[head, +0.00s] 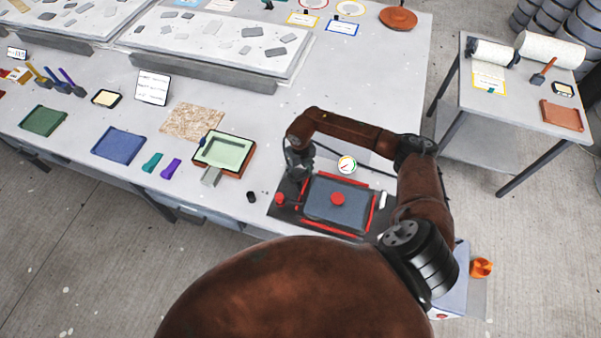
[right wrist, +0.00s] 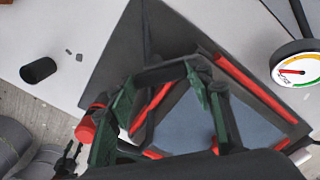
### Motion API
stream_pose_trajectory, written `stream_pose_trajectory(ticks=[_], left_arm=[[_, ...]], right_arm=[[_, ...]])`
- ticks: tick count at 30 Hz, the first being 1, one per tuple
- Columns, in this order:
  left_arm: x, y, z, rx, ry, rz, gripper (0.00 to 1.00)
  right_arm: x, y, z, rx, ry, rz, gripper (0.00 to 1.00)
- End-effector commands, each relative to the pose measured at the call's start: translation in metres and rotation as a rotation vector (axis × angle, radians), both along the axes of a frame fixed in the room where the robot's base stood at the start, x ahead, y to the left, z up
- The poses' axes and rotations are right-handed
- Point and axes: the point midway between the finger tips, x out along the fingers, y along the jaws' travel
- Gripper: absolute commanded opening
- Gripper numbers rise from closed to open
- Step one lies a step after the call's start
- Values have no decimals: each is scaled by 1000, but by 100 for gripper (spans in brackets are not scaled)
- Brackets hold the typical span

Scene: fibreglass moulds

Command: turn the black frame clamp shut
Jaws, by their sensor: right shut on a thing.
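The black frame (head: 322,231) with red edge strips lies at the table's front edge in the head view, around a blue-grey panel (head: 352,209). In the right wrist view its dark plate (right wrist: 118,62) and red strips show large. My right gripper (head: 300,182) is at the frame's left back corner. Its two dark green fingers stand apart in the right wrist view, with a dark bar (right wrist: 165,72) between them. I take the bar to be the black frame clamp. The gripper is shut on it; the exact contact and clamp angle are partly hidden. My left gripper is not in view.
A round gauge (head: 347,164) stands behind the frame. A red knob (head: 280,199) is at its left side, and a small black cylinder (head: 251,196) stands farther left. A green tray in a brown frame (head: 246,143) lies beyond. The grey table (head: 330,75) has free room behind.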

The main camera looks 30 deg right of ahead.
Motion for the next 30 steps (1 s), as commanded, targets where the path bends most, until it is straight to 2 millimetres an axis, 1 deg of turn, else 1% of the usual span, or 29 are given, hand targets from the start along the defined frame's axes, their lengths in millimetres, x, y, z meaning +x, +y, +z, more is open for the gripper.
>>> stream_pose_trajectory(ticks=[18,24,30], left_arm=[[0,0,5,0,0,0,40],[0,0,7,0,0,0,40],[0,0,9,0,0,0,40]], right_arm=[[-2,1,1,1,-4,-573,23],[-3,1,1,1,-5,-717,23],[-3,2,1,1,-5,-814,23]])
